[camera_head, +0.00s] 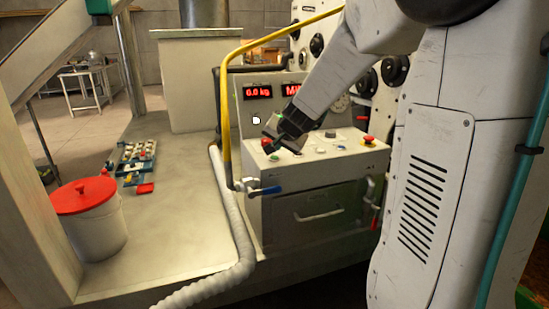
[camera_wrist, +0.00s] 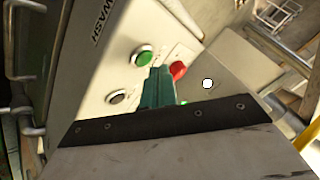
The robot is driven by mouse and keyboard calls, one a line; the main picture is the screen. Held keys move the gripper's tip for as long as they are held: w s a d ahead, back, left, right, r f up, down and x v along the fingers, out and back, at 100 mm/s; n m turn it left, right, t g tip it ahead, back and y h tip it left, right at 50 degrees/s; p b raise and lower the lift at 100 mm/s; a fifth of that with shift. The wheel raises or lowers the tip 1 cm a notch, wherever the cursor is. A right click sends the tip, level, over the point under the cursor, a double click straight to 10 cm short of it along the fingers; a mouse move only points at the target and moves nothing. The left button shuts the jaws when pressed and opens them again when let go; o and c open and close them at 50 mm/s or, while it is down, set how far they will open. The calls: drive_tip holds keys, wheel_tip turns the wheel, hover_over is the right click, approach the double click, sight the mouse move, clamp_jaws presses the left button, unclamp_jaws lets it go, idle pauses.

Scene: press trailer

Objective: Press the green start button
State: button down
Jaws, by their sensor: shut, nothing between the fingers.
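The green button (camera_wrist: 143,57) sits in a silver ring on a pale panel in the wrist view, beside a red button (camera_wrist: 178,70). A small green button (camera_head: 274,157) shows near the left end of the control desk in the head view. My gripper (camera_wrist: 158,84) shows teal fingers, shut and empty, over the panel. Its tip appears just below and right of the ringed green button; I cannot tell if it touches the panel. In the head view my gripper (camera_head: 270,148) points down over the desk's left end, close to the green button.
A dark button (camera_wrist: 115,97) is on the panel. A red-and-yellow mushroom button (camera_head: 368,140) is at the desk's right end. A yellow pipe (camera_head: 226,120) and blue-handled valve (camera_head: 264,190) stand at the left front. A red-lidded bucket (camera_head: 95,230) stands farther left.

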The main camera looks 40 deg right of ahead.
sight(276, 158)
drive_tip(key=shift+r, duration=0.15)
drive_tip(key=shift+r, duration=2.4)
drive_tip(key=s+a+f+n+g, duration=0.1)
drive_tip(key=s+a+n+g, duration=0.1)
drive_tip(key=s+a, duration=0.4)
drive_tip(key=s+a+f+n+g+y, duration=0.1)
drive_tip(key=s+a+n+g, duration=0.2)
drive_tip(key=s, duration=1.3)
drive_tip(key=s+a+f+n+g, duration=0.2)
drive_tip(key=s+a+n, duration=0.4)
drive_tip(key=s+a, duration=0.3)
drive_tip(key=shift+s+a+g+y, duration=0.3)
drive_tip(key=shift+s+a+g, duration=0.1)
drive_tip(key=shift+s, duration=1.05)
drive_tip(key=shift+f, duration=0.1)
drive_tip(key=shift+d, duration=0.1)
